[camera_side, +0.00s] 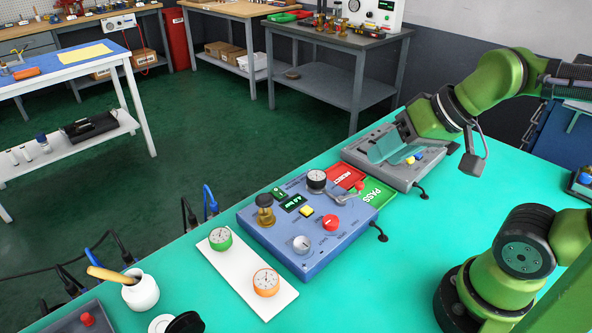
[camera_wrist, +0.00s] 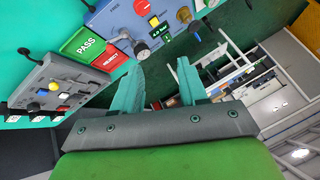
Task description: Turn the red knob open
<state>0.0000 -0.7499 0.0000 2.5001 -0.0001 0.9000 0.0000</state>
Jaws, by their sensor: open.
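The red knob (camera_side: 330,222) sits on the top face of the blue valve panel (camera_side: 262,238), right of its middle. It also shows near the top of the wrist view (camera_wrist: 141,7). My gripper (camera_side: 386,148) is above the grey panel at the back right, well away from the red knob. Its two teal fingers (camera_wrist: 157,86) are apart, with nothing held between them.
The grey panel (camera_side: 374,171) with a blue and a yellow button lies under my gripper. A red REJECT tray (camera_side: 346,178) and green PASS tray (camera_side: 374,193) lie between the panels. A white board (camera_side: 247,273) with two gauges and a white pot (camera_side: 141,293) stand at front left.

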